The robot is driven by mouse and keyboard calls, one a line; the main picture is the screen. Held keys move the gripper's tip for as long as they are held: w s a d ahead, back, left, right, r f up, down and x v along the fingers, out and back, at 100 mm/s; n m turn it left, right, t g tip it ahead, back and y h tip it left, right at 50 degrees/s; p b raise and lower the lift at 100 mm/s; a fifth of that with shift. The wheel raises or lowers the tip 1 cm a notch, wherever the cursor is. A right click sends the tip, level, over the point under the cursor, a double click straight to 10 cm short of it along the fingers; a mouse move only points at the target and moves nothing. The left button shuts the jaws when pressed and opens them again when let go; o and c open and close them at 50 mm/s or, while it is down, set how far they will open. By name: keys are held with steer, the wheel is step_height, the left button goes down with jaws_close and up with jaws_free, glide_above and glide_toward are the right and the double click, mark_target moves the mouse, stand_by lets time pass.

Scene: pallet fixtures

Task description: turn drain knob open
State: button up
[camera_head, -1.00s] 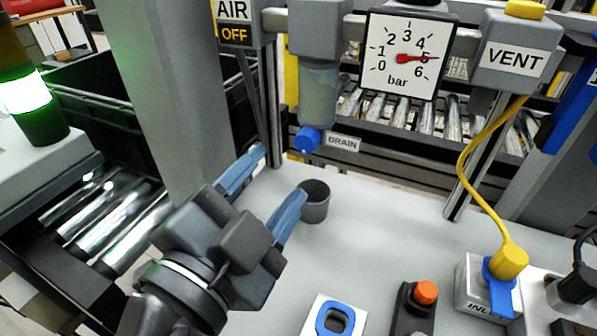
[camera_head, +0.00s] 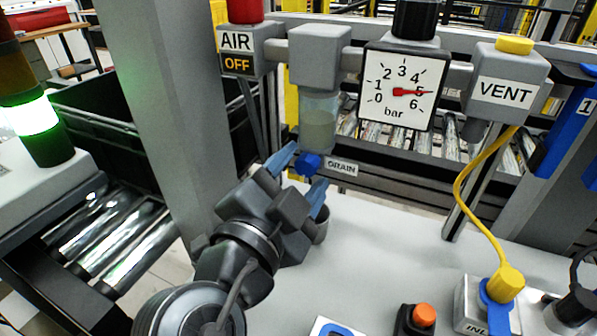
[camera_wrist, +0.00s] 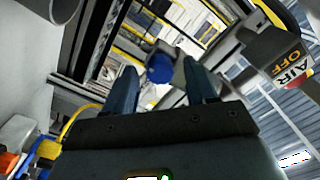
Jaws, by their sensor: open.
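The blue drain knob (camera_head: 309,164) sits at the bottom of the clear filter bowl (camera_head: 318,122), beside the DRAIN label (camera_head: 342,168). My gripper (camera_head: 303,175) is open, its blue fingers close to the knob, one to the left and one to the lower right. In the wrist view the knob (camera_wrist: 160,67) shows between the two fingertips of my gripper (camera_wrist: 163,82), a little beyond them. No contact between fingers and knob can be made out. The grey cup (camera_head: 321,228) on the table is partly hidden behind my gripper.
The gauge (camera_head: 401,90) reads about 5 bar. The AIR OFF block (camera_head: 238,50) is left of the bowl and the VENT block (camera_head: 506,85) is right. A yellow hose (camera_head: 462,203) runs down to a fitting. A grey post (camera_head: 165,110) stands left of my arm.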

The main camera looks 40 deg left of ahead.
steer(key=shift+c, duration=0.2)
jaws_close()
steer(key=shift+n, duration=0.3)
steer(key=n+b, duration=0.1)
steer(key=n, duration=0.2)
steer(key=shift+n, duration=0.3)
steer(key=n, duration=0.4)
steer(key=shift+d+n, duration=0.1)
steer(key=shift+n, duration=0.2)
steer(key=n+p, duration=0.2)
steer(key=n, duration=0.2)
steer(key=shift+r+n, duration=0.1)
steer(key=shift+n, duration=0.2)
steer(key=shift+n+p, duration=1)
steer(key=shift+n, duration=1.2)
